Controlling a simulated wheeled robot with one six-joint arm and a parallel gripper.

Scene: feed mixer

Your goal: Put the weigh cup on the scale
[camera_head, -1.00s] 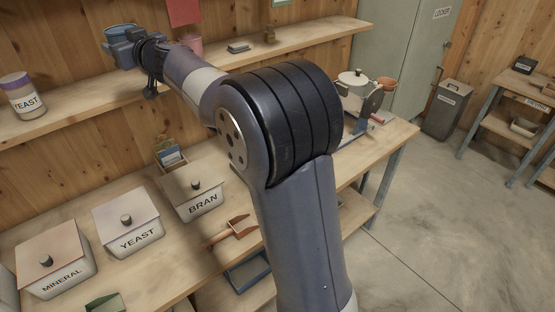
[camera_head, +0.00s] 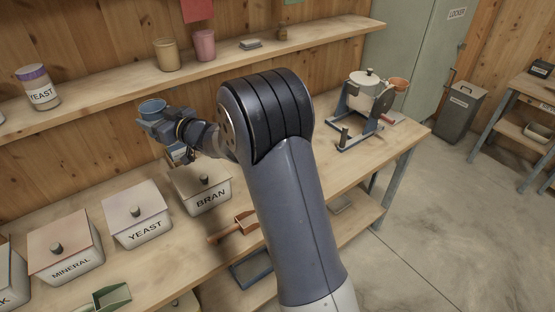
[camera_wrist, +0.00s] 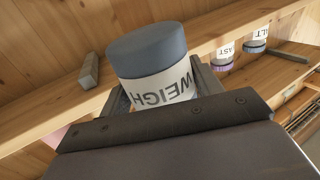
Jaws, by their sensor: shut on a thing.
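The weigh cup (camera_head: 152,107) is blue in the head view, held by my gripper (camera_head: 160,124) above the back of the bench, below the shelf. In the wrist view the cup (camera_wrist: 152,68) has a blue end and a white band lettered WEIGH, which reads upside down there. My gripper (camera_wrist: 165,98) is shut on it, a jaw on either side. The cup is clear of the bench. I cannot make out the scale in either view; my arm hides part of the bench.
Lidded bins marked BRAN (camera_head: 206,198), YEAST (camera_head: 143,229) and MINERAL (camera_head: 70,264) line the bench. A brown scoop (camera_head: 233,229) and a green scoop (camera_head: 110,297) lie in front. A mixer (camera_head: 366,98) stands at the bench's right end. The shelf (camera_head: 110,84) runs above.

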